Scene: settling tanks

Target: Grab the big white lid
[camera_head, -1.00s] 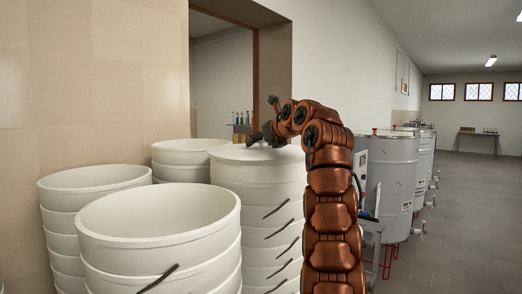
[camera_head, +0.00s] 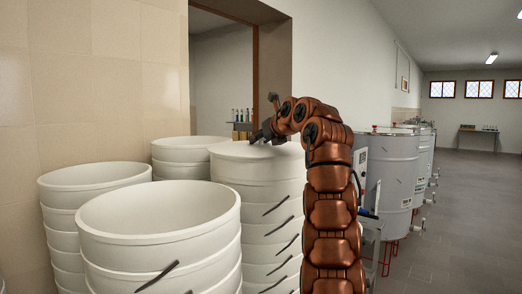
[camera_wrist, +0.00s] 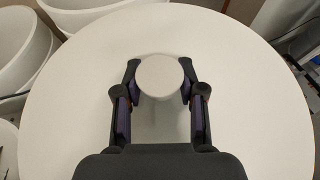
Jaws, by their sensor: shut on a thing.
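The big white lid (camera_wrist: 80,85) is a flat round disc with a raised round knob (camera_wrist: 160,76) in its middle. It lies on top of a tall stack of white buckets and also shows in the head view (camera_head: 235,151). My gripper (camera_wrist: 160,82) is over the lid's middle, with one finger on each side of the knob. It is shut on the knob. In the head view my gripper (camera_head: 257,137) is small and dark, low over the lid, and my arm hides the lid's right part.
Open white bucket stacks stand in front (camera_head: 160,215), at left (camera_head: 95,180) and behind (camera_head: 185,150). Metal tanks (camera_head: 390,170) stand to the right, beyond my arm. A doorway opens behind the lid. The floor at far right is clear.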

